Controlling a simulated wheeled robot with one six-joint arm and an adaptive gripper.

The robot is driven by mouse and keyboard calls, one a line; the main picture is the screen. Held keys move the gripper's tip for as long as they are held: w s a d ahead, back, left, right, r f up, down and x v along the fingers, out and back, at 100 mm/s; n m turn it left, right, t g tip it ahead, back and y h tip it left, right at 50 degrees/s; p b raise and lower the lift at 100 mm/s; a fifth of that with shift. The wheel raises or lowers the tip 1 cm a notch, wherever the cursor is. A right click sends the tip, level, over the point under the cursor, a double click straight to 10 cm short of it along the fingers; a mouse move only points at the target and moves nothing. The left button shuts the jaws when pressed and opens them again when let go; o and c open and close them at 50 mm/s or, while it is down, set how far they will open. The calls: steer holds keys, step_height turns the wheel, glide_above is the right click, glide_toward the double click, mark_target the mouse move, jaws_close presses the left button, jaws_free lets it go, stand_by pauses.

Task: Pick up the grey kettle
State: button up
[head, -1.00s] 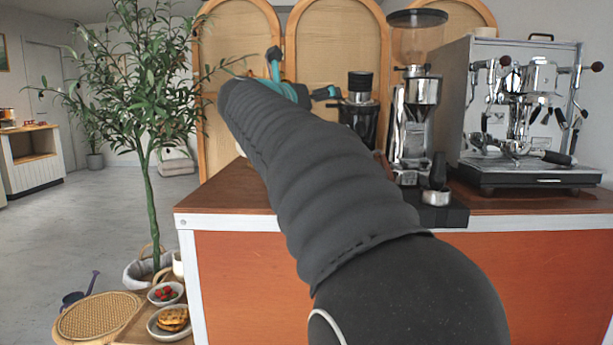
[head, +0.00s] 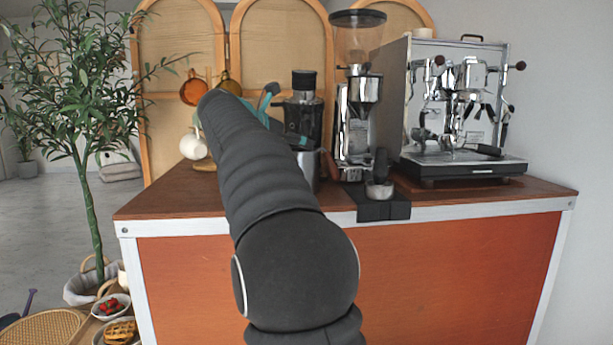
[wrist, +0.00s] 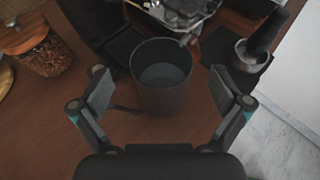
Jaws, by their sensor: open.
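A dark grey, open-topped round vessel (wrist: 162,100) stands on the wooden counter in the wrist view. It may be the grey kettle; I see no clear spout or handle. In the head view a grey cylinder (head: 309,172) shows just right of my arm, partly hidden by it. My gripper (wrist: 163,88) is open, with one finger on each side of the vessel and a visible gap on both sides. In the head view my arm hides most of the gripper; only teal parts show.
A glass jar with a wooden lid (wrist: 43,50) is at the left in the wrist view. The coffee grinder (head: 357,110), espresso machine (head: 465,110) and black tamping mat (head: 384,208) stand to the right. White mugs (head: 193,146) hang at the left. Bare counter (head: 165,200) lies at front left.

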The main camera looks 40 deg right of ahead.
mark_target(304, 150)
steer(key=shift+f+x, duration=0.1)
steer(key=shift+x, duration=1.25)
steer(key=shift+f+x, duration=0.15)
steer(key=shift+x, duration=1.2)
steer(key=shift+s+a, duration=0.1)
steer(key=shift+s, duration=0.05)
steer(key=c, duration=1.6)
steer(key=shift+c, duration=0.8)
steer(key=shift+r, duration=0.1)
steer(key=shift+r, duration=0.1)
